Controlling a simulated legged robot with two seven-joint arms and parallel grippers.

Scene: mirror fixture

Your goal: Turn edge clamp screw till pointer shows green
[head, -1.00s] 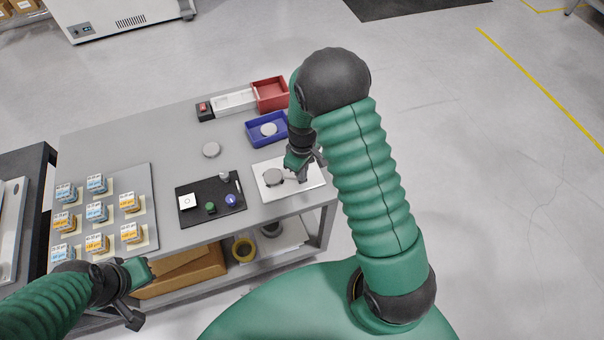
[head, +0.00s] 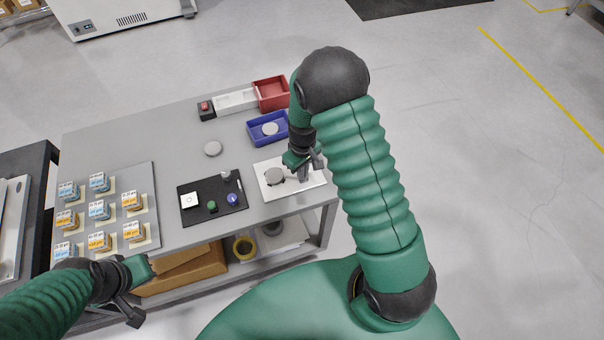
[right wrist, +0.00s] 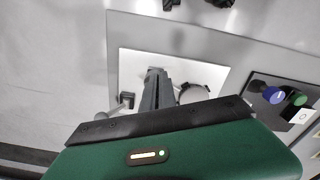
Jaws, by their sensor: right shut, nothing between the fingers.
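A white plate (head: 262,186) lies near the table's right front corner and carries a round grey mirror fixture (head: 274,176). In the right wrist view, the fixture (right wrist: 193,93) stands just right of my fingers, and a small dark-and-light part (right wrist: 127,100) sits to their left on the plate. I cannot tell which part is the clamp screw; the pointer and any green mark are not readable. My right gripper (head: 304,176) is shut and empty, pointing down over the plate beside the fixture; its fingers also show in the wrist view (right wrist: 155,88). My left gripper (head: 133,304) hangs before the table's front edge, its jaws unclear.
A black mat (head: 225,187) holds a white square piece, a green knob and a blue knob. Behind stand a blue tray (head: 254,139) with a light disc, a red bin (head: 286,92) and a red-buttoned box (head: 206,110). Several labelled boxes sit on a panel (head: 148,180) at left.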

